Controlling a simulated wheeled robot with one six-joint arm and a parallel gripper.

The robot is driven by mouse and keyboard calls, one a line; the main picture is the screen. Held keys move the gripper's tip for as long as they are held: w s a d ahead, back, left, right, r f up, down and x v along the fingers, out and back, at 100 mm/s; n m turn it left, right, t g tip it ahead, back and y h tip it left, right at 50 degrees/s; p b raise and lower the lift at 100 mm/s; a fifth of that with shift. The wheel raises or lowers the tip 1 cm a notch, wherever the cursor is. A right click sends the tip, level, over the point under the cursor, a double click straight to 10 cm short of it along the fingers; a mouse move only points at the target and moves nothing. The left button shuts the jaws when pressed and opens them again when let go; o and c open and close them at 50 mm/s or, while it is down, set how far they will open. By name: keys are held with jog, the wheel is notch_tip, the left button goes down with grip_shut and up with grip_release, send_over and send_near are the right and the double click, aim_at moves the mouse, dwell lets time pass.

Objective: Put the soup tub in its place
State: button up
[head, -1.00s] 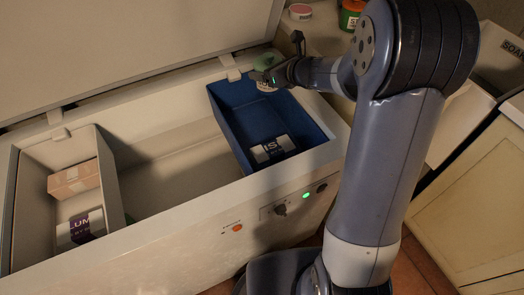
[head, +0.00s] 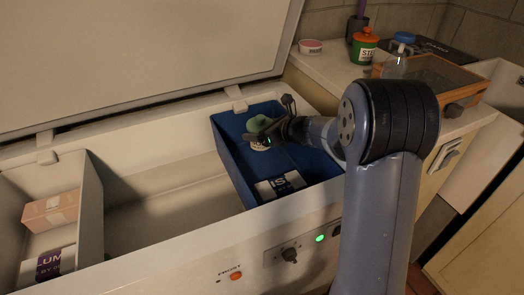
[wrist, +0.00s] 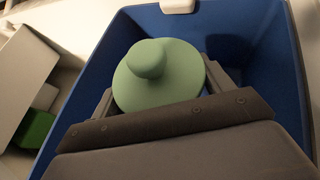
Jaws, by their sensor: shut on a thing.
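A tub with a pale green, knobbed lid (head: 259,123), which I take to be the soup tub, is held upright by my gripper (head: 262,138). In the wrist view the round green lid (wrist: 160,85) fills the space between the fingers, and the tub's lower part is hidden. The tub is over or inside the back part of a blue bin (head: 229,157) at the right of the open chest freezer (head: 160,260). I cannot tell whether its base touches the bin floor.
A dark-and-white labelled packet (head: 280,186) lies at the bin's front. The raised lid (head: 140,50) stands behind. A pink-topped tub (head: 311,46) sits on the counter.

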aim_at(261, 144)
jog(key=shift+f+b, duration=0.8)
jog(key=shift+f, duration=1.6)
jog(key=shift+f, duration=0.1)
jog(key=shift+f+b, duration=0.55)
jog(key=shift+b, duration=0.05)
jog(key=o, duration=1.1)
jog(key=shift+o, duration=0.2)
jog(key=shift+r, duration=0.1)
jog(key=shift+r+p, duration=0.6)
jog(key=shift+p, duration=0.05)
jog(key=p+v, duration=0.1)
jog(key=v, duration=0.6)
jog(key=shift+s+d, duration=0.2)
